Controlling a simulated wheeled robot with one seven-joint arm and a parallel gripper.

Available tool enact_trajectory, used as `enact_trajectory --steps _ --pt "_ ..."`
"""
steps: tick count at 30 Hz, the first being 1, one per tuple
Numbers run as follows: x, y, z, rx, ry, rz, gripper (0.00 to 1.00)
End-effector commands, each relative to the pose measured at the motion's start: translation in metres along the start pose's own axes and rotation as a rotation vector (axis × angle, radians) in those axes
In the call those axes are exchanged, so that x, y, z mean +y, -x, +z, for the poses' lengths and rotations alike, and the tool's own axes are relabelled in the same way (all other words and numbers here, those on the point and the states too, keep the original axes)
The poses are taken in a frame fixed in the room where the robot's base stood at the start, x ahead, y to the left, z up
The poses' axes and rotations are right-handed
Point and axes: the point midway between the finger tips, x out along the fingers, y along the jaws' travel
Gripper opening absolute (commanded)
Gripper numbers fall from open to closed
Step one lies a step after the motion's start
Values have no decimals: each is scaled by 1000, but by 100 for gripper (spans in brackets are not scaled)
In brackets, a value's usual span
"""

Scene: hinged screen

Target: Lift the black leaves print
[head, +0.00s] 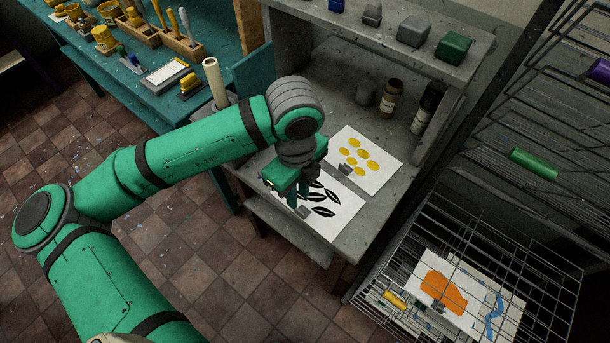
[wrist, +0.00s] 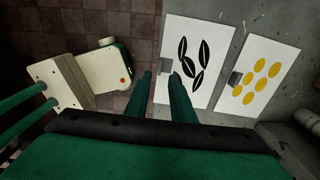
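The black leaves print (head: 325,218) is a white sheet with several black leaf shapes, lying flat on the grey bench. A small grey tab (head: 302,212) sits near its front edge. In the wrist view the print (wrist: 217,58) lies at upper centre. My gripper (head: 296,199) points down above the print's left part, empty. In the wrist view my gripper (wrist: 161,77) has its two green fingers apart, one on each side of the sheet's left edge. The right finger partly covers the tab. I cannot tell the height over the sheet.
A yellow-dots print (head: 378,168) with its own tab lies just behind. Bottles (head: 389,98) stand near the back, under a shelf with coloured blocks (head: 453,48). A wire rack (head: 470,245) at right holds an orange-and-blue print (head: 460,318). A teal tool bench (head: 130,85) is at left.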

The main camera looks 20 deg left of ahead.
Motion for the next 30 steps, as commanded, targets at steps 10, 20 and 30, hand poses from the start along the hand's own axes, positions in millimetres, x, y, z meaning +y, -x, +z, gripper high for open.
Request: enact_trajectory --steps 10,20,30 --pt "-3 -30 -5 1 -12 2 22" --pt "-2 -73 -2 0 -6 2 22" --pt "-2 -79 -3 0 -6 0 0"
